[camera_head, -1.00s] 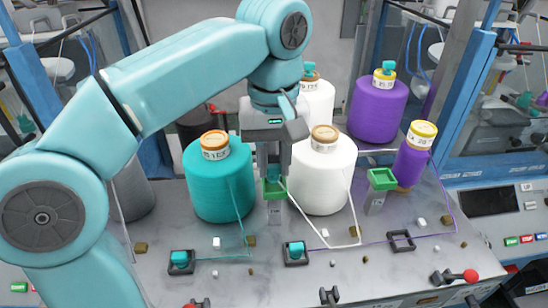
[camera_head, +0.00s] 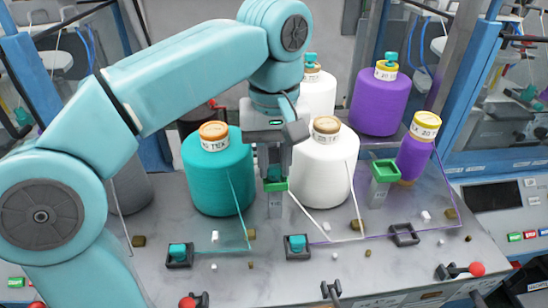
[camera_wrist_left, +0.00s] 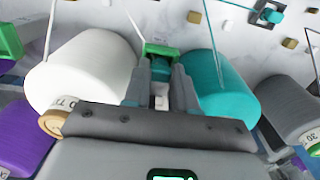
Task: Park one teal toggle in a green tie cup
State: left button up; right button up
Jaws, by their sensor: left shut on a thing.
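My left gripper (camera_head: 274,168) points down between the teal and front white cones. It is shut on a teal toggle, which shows between the fingers in the left wrist view (camera_wrist_left: 161,70). The toggle is at the mouth of a green tie cup (camera_head: 275,186), also seen in the wrist view (camera_wrist_left: 160,48); I cannot tell whether it rests on the bottom. A second green tie cup (camera_head: 384,170) stands to the right and looks empty. Other teal toggles sit in black square holders, one at left (camera_head: 178,251) and one at centre (camera_head: 298,243). My right gripper is out of view.
The teal cone (camera_head: 218,180) and white cone (camera_head: 322,175) stand close on either side of the gripper. Purple cones (camera_head: 379,103) are at right. An empty black square holder (camera_head: 404,235) and a red knob (camera_head: 477,268) lie toward the front right. Yarn strands cross the deck.

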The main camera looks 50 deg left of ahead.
pick_arm(q)
jog(key=o, duration=0.9)
notch_tip(320, 180, up, 7)
jog(key=shift+r+p, duration=0.1)
jog(key=shift+p, duration=0.75)
jog(key=shift+r, duration=0.15)
jog(key=shift+s, duration=0.1)
